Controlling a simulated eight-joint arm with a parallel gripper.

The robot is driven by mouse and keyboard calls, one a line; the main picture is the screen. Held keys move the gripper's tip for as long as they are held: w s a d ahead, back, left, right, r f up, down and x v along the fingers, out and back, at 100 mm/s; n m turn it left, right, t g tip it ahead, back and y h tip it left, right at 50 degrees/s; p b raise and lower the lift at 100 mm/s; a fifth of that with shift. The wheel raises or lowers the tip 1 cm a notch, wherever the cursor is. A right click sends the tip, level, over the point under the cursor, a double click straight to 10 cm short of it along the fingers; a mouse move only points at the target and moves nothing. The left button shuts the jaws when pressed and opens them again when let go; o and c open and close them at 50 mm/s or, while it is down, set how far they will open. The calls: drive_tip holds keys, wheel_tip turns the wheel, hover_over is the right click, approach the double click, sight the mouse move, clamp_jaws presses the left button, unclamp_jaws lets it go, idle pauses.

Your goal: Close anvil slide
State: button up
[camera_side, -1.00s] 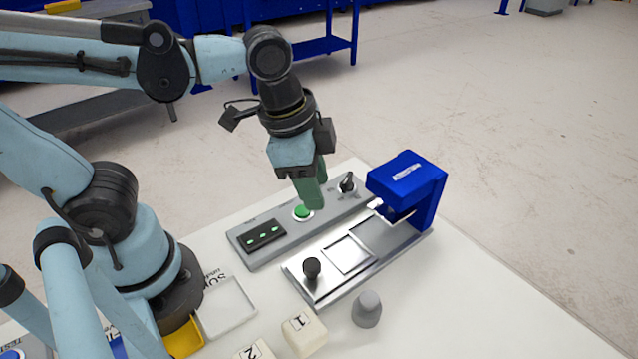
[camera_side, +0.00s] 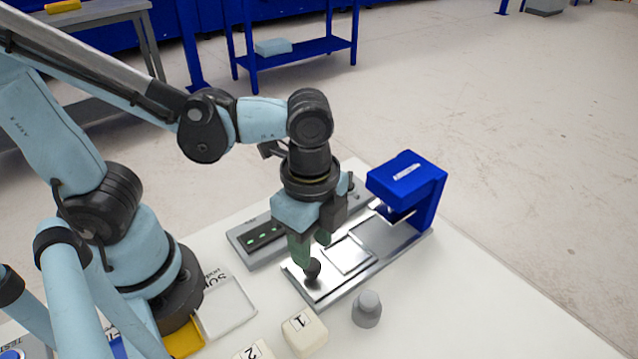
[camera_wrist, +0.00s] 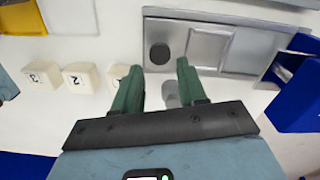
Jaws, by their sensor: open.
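The anvil slide is a flat silver plate (camera_side: 330,274) with a raised square, on a metal base, in the side view. A black knob (camera_side: 312,269) stands at its near left end. The slide's plate also shows in the wrist view (camera_wrist: 176,30), with the knob (camera_wrist: 160,54) between and beyond the fingertips. A blue press housing (camera_side: 407,180) stands over the far right end of the base. My gripper (camera_side: 314,258) is open, its green fingers pointing down just above and around the knob's area. Whether a finger touches the knob cannot be told.
A grey control panel (camera_side: 246,252) with lights lies behind the base. A grey knobbed weight (camera_side: 367,308) stands in front. The table right of the base is clear.

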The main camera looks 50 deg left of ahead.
sight(312, 264)
drive_tip(key=shift+f, duration=2.6)
clamp_jaws()
